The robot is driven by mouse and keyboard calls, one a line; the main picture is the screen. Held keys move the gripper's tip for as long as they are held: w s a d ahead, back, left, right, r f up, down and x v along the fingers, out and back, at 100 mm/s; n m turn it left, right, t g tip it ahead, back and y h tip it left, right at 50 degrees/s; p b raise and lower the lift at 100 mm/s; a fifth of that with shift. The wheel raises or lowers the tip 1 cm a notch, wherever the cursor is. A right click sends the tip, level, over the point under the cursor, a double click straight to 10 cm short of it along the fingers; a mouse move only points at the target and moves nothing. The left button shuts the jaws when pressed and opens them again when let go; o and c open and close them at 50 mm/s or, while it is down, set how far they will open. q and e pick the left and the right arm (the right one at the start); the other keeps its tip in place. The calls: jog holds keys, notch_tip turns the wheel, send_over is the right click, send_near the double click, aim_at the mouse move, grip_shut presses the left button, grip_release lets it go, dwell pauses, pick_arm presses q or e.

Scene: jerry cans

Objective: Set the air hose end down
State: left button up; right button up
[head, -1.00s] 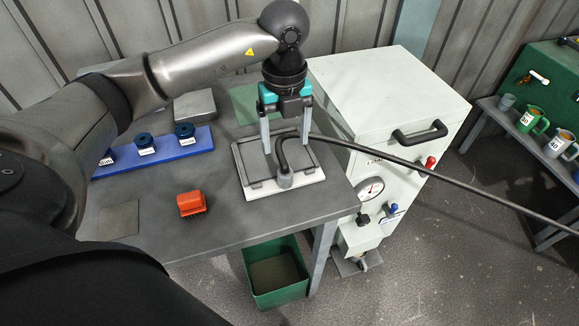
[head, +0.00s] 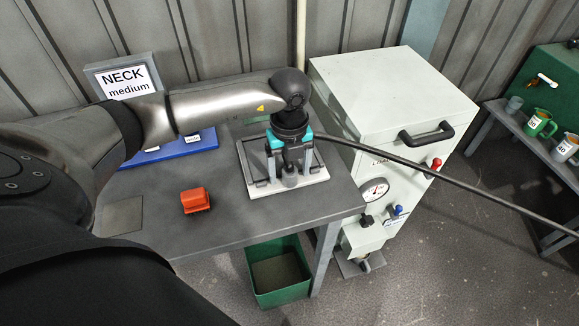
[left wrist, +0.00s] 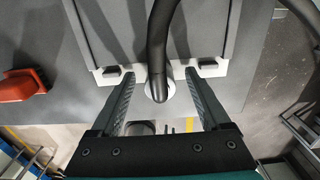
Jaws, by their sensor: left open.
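The black air hose (head: 430,170) comes in from the right over the white cabinet. Its end bends down to a round grey fitting (head: 289,181) at the front of a white plate with a grey frame (head: 318,178) on the table. My left gripper (head: 289,170) is low over this plate, pointing down, with a finger on each side of the hose end. In the left wrist view the jaws (left wrist: 160,78) are open, with gaps beside the black hose end (left wrist: 158,80). The fitting's contact with the plate is hard to make out. My right gripper is out of view.
The white cabinet (head: 390,95) stands close on the right. A green bin (head: 280,285) is below the table.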

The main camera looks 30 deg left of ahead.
pick_arm(q)
jog(key=shift+c, duration=0.2)
grip_shut()
dwell(0.3)
jog(key=shift+r, duration=0.1)
